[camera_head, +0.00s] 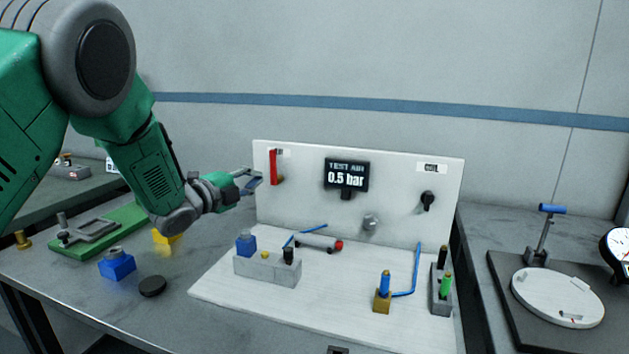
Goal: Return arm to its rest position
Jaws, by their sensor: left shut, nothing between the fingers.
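My left arm comes in from the left, green and grey. My left gripper (249,181) is shut and empty, in front of the left edge of the white upright panel (300,205). Its fingertips are near a red lever (274,167) on the panel; I cannot tell whether they touch it. My right gripper is not in view.
The panel carries a "TEST AIR 0.5 bar" display (346,175) and a black knob (427,201). Its base holds a grey block (267,268), a brass block (382,301) and blue tubing. A blue block (117,265), yellow piece (166,237) and black disc (152,286) lie left.

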